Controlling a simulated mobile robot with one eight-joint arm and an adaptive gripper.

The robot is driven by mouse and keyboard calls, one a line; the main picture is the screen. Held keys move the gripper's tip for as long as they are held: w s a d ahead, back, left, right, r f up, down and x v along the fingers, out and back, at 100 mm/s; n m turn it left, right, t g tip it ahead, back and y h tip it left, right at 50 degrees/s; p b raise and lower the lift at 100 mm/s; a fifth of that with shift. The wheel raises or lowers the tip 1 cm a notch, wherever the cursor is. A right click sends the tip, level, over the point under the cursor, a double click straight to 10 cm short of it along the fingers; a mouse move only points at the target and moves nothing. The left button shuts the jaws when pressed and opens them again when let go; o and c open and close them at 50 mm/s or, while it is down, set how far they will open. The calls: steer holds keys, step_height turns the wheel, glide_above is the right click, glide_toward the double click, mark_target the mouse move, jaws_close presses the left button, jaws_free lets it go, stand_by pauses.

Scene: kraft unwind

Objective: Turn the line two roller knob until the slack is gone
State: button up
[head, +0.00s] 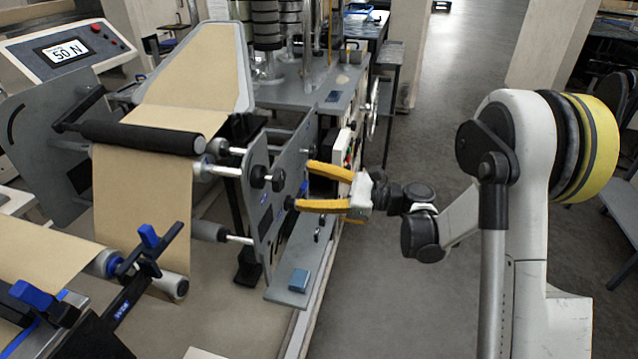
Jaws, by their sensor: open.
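A brown kraft web (140,200) runs over a black roller (145,137) and hangs down in front of grey rollers at the left. Its lower part bends near a lower roller (175,287). A round black knob (260,177) sits on the outer face of a grey side plate (285,165). I cannot tell which line it belongs to. My gripper (304,185) is open, with two yellow fingers pointing left at the plate. The fingertips are right of this knob, close to the plate's right edge. Whether they touch anything there, and what lies behind them, I cannot tell.
A console (65,50) with a display stands at the upper left. Blue-handled clamps (148,235) stand at the lower left. A small blue block (299,281) lies on the plate's foot. Machinery fills the back. The floor (390,290) between machine and arm is clear.

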mark_target(282, 181)
steer(key=shift+x, duration=3.55)
steer(key=shift+w, duration=0.1)
steer(key=shift+c, duration=0.2)
steer(key=c, duration=1.2)
steer(key=m+b, duration=0.2)
steer(key=m, duration=0.3)
steer(key=shift+d, duration=0.1)
steer(key=m, duration=0.4)
steer(key=shift+m+b, duration=0.3)
steer(key=shift+b, duration=0.1)
steer(key=o, duration=1.2)
steer(key=shift+o, duration=0.2)
steer(key=v, duration=0.7)
steer(key=shift+b, duration=0.35)
